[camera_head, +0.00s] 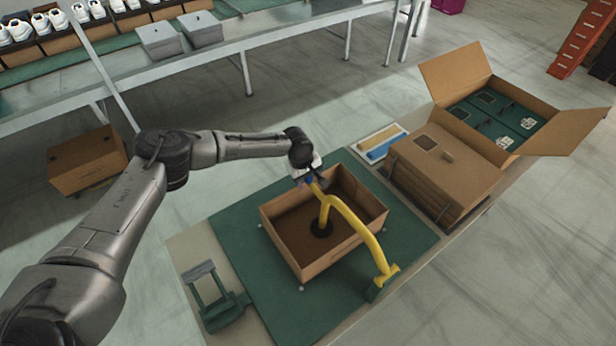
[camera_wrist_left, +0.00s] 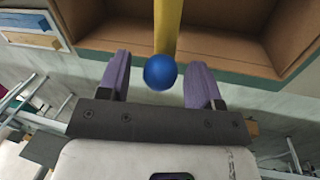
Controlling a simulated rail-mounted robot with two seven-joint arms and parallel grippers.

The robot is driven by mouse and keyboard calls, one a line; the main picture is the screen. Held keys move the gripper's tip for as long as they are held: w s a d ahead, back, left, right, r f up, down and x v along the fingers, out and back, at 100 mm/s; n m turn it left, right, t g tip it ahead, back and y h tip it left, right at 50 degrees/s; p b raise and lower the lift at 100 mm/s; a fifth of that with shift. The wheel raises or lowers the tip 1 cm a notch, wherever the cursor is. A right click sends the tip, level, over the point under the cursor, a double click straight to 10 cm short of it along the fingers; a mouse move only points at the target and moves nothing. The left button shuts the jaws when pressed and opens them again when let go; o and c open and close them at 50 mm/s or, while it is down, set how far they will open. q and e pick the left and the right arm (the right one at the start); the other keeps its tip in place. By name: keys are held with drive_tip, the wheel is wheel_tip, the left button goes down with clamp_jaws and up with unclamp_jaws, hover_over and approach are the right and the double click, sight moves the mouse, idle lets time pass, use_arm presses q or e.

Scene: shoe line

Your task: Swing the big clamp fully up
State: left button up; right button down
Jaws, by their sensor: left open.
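The big clamp is a yellow curved arm (camera_head: 358,226). It runs from a hinge at the right of the green base plate (camera_head: 400,237) over an open brown box (camera_head: 322,265). A branch goes down to a dark round pad on the box's floor. In the left wrist view the yellow bar (camera_wrist_left: 167,25) ends in a blue ball knob (camera_wrist_left: 160,72). My left gripper (camera_head: 314,184) is at that knob end, above the box's far left rim. Its purple fingers (camera_wrist_left: 160,84) are open, one on each side of the ball, with visible gaps. My right gripper is not in view.
A green frame-shaped fixture (camera_head: 213,300) stands left of the box. A tray (camera_head: 371,139) with yellow and blue pieces lies behind.

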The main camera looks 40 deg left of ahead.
use_arm(q)
clamp_jaws()
idle(0.4)
